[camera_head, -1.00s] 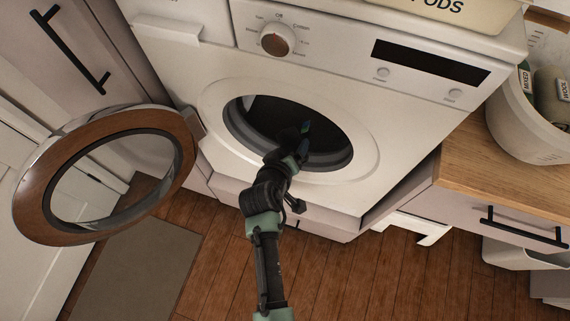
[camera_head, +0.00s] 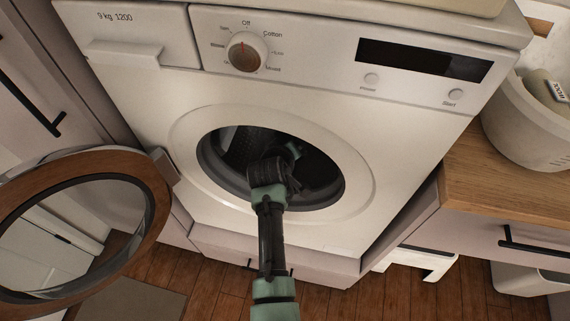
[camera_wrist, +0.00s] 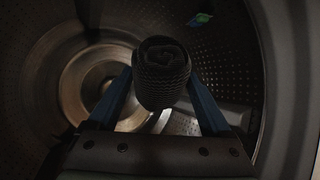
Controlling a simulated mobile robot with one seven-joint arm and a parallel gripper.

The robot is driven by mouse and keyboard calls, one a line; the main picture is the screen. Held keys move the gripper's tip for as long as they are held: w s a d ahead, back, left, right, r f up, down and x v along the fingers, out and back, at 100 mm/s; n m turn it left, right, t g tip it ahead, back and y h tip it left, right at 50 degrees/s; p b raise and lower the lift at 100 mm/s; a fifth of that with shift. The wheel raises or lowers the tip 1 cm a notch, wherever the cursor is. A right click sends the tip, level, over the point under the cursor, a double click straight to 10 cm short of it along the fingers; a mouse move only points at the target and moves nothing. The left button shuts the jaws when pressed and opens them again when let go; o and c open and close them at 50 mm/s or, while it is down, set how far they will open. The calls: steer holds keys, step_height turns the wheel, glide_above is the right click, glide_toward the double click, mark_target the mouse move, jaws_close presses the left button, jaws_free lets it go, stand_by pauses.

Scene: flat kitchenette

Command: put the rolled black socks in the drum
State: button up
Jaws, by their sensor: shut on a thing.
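The rolled black socks (camera_wrist: 162,82) are a dark knitted bundle with a coiled end, seen in the wrist view. My gripper (camera_wrist: 160,92) is shut on them, with one blue finger on either side. The drum (camera_wrist: 235,60) surrounds them, with perforated dark metal walls and a paler round back. In the head view my arm reaches through the round opening of the washing machine (camera_head: 420,120), and the drum (camera_head: 240,150) is dark inside. The socks and fingertips cannot be made out there.
The washer door (camera_head: 150,205) stands open to the left. A small blue-green item (camera_wrist: 200,19) shows by the drum wall. A wooden counter (camera_head: 465,165) with a pale basket (camera_head: 525,125) is at the right. The opening's rim (camera_head: 340,190) lies close around my arm.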

steer(key=w+b, duration=0.1)
steer(key=w+d+f+b, duration=0.1)
steer(key=w+b, duration=0.3)
steer(key=shift+d+f, duration=0.25)
steer(key=shift+w+d+r+b, duration=0.1)
steer(key=shift+w+d+b, duration=0.15)
steer(key=shift+w+b, duration=0.35)
